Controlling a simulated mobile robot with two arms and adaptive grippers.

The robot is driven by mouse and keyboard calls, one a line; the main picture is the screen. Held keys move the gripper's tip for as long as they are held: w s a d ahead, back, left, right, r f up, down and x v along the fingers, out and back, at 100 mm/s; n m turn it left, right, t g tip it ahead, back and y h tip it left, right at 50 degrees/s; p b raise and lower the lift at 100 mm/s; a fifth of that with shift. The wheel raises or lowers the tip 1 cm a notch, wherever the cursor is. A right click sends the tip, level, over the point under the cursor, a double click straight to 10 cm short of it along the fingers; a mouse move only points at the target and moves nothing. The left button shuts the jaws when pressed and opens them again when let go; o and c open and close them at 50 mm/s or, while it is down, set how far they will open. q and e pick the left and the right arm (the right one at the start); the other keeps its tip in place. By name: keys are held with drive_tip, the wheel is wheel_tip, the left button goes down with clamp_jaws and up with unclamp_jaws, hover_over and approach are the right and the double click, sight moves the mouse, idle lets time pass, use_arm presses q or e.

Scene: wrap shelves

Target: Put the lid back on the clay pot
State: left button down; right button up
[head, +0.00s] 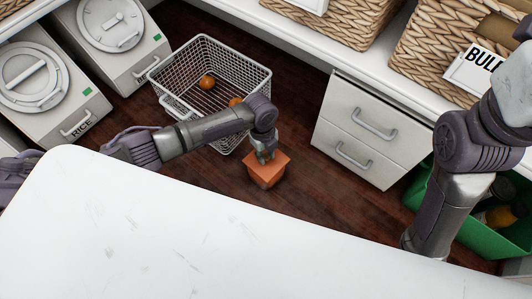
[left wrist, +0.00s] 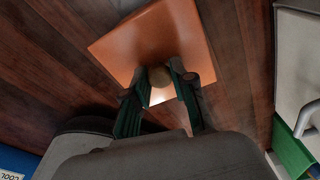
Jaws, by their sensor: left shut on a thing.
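The orange clay pot (head: 264,179) stands on the dark wooden floor, between the wire basket and the drawer unit. Its square orange lid (head: 281,160) shows at the top of it, and I cannot tell whether the lid rests fully on the rim. My left gripper (head: 265,156) points down over the lid. In the left wrist view the left gripper (left wrist: 160,84) is shut on the lid's round knob (left wrist: 159,76), with the flat square lid (left wrist: 140,42) beyond it. The pot's inside is hidden. My right arm is at the right, its gripper out of view.
A wire basket (head: 177,103) holding orange round things (head: 207,82) stands behind my left arm. A drawer unit (head: 357,137) is to the right, a green bin (head: 468,236) farther right. A white counter (head: 150,230) fills the front. Bins labelled RICE (head: 65,120) stand left.

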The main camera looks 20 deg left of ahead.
use_arm(q)
drive_tip(key=shift+f, duration=0.25)
idle(0.6)
drive_tip(key=shift+c, duration=2)
unclamp_jaws()
drive_tip(key=shift+r, duration=0.1)
